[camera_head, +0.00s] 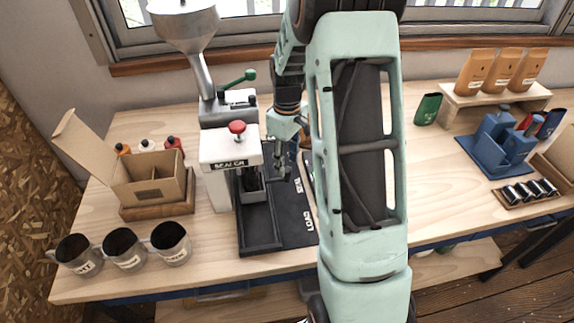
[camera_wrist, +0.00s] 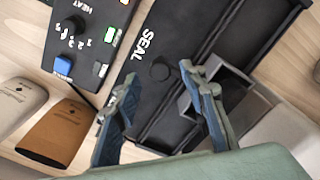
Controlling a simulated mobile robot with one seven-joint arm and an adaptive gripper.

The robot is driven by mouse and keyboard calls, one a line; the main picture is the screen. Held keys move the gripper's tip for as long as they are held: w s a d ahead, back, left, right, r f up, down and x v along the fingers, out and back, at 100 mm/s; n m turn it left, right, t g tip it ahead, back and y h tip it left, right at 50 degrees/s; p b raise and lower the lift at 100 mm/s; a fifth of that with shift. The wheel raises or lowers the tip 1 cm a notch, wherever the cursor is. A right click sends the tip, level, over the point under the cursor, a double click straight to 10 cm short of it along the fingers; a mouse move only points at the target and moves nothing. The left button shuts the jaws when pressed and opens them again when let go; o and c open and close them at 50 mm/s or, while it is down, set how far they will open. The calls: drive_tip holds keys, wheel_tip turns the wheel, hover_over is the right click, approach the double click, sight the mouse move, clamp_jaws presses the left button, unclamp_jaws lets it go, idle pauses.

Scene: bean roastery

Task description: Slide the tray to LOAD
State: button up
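The dark tray (camera_head: 254,197) sits under the head of the white sealer (camera_head: 230,150), on a black track (camera_head: 260,228). The SEAL label (camera_head: 299,185) is beside it and the LOAD label (camera_head: 308,222) is nearer the front edge. In the wrist view the grey tray holder shows at the right (camera_wrist: 232,73), with a round black knob (camera_wrist: 160,70) beside the word SEAL. My gripper (camera_head: 281,172) is beside the tray, on its right. In the wrist view my gripper (camera_wrist: 158,78) is open, its fingers apart on either side of the knob; contact cannot be told.
A control panel (camera_wrist: 88,40) lies left of the track. Three metal cups (camera_head: 124,248) and an open cardboard box (camera_head: 150,180) stand at the left. My arm hides the table's middle.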

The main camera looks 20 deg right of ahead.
drive_tip(key=shift+f, duration=1.45)
drive_tip(key=shift+c, duration=0.4)
clamp_jaws()
